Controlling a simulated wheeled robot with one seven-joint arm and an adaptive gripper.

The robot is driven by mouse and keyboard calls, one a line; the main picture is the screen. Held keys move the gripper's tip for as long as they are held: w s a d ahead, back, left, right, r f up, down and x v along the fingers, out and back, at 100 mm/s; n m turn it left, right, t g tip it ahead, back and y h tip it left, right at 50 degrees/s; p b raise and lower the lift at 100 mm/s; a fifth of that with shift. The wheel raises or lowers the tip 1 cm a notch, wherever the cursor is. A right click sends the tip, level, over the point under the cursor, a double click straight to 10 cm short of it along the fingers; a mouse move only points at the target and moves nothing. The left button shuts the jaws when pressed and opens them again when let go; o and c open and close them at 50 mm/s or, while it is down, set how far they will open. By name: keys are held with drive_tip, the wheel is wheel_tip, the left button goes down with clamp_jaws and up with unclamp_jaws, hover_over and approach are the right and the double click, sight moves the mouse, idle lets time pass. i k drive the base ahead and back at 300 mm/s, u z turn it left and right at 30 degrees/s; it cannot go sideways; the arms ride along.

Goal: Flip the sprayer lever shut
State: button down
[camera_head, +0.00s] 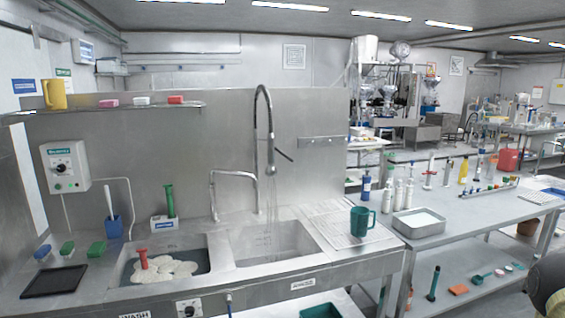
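The sprayer (270,160) hangs from the tall arched pre-rinse faucet (257,130) over the right basin (285,232). Its dark lever (284,155) sticks out to the right and slopes down, apart from the sprayer body. A faint stream of water (271,215) appears to fall from the sprayer into the right basin. My gripper is not in view, so whether it is open or shut does not show.
A lower bent faucet (229,174) stands just left of the sprayer. A green mug (362,221) stands on the drainboard (335,213) to the right. The left basin (150,285) holds plates and a red-handled tool (143,258). Space right of the lever looks clear.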

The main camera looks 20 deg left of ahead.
sight(284, 155)
drive_tip(key=u, duration=0.5)
drive_tip(key=i, duration=0.55)
drive_tip(key=u, duration=0.35)
